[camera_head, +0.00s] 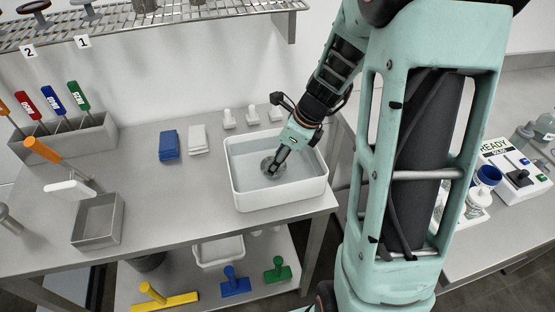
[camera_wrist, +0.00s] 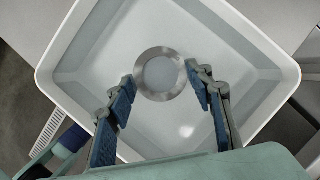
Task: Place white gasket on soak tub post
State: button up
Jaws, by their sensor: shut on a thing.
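A flat ring (camera_wrist: 139,82), grey to silver here, is the only gasket-like thing in view. In the wrist view it lies between the fingertips of my gripper (camera_wrist: 160,77), which touch or nearly touch its left and right edges. My gripper (camera_head: 277,165) reaches down into the white tub (camera_head: 280,204) in the head view, and the ring shows there at its tips. The tub's rim (camera_wrist: 75,30) surrounds the ring in the wrist view. I cannot make out a post in the tub, nor tell whether the ring rests on anything.
The tub stands near the table's front right corner. Behind it are several small white pieces (camera_head: 228,119). Left of it lie a blue block (camera_head: 169,145) and a white block (camera_head: 198,139). A grey bin (camera_head: 98,219) stands farther left. A wire shelf (camera_head: 150,17) hangs above.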

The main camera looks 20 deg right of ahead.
jog(key=shift+f, duration=0.25)
jog(key=o, duration=0.8)
jog(key=shift+o, duration=0.2)
jog(key=shift+r, duration=0.15)
jog(key=shift+r, duration=0.3)
jog(key=p+v, duration=0.1)
jog(key=v, duration=1)
jog(key=shift+d+r+p, duration=0.2)
jog(key=shift+r+p, duration=0.1)
jog(key=shift+p, duration=0.05)
